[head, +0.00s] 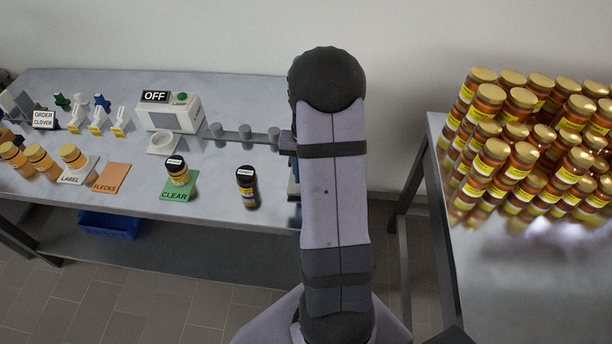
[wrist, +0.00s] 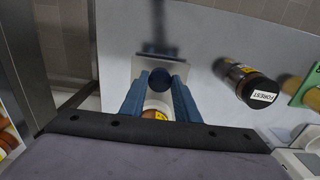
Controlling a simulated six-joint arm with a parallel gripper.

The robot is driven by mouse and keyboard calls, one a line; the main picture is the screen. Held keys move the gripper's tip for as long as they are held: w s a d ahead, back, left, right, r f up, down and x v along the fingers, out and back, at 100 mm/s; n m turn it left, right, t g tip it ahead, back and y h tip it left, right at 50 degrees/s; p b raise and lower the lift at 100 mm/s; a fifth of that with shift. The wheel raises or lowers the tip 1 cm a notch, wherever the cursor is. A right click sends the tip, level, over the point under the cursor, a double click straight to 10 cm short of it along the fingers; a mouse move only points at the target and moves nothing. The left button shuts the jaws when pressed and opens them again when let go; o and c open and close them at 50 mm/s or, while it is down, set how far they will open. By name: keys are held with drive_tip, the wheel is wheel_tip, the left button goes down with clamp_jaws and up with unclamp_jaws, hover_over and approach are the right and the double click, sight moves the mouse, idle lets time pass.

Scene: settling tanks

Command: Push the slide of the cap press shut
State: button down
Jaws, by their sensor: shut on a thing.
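The cap press shows in the wrist view as a pale base plate (wrist: 118,88) with a dark upright part (wrist: 158,50) and a round dark blue piece, which looks like the slide's knob (wrist: 160,78). My gripper (wrist: 161,80) has its two blue fingers on either side of this knob and appears shut on it. A jar with a yellow label (wrist: 158,114) shows partly between the fingers, nearer the wrist. How far the slide is open cannot be told.
A dark jar marked FOREST (wrist: 246,82) stands beside the press; it also shows in the head view (head: 247,187). Left are a green CLEAR mat (head: 196,196) with a jar and a white OFF machine (head: 170,112).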

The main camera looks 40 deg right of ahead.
drive_tip(key=c, duration=1.4)
unclamp_jaws()
drive_tip(key=shift+o, duration=0.2)
drive_tip(key=shift+r+b, duration=1)
drive_tip(key=shift+r, duration=2.7)
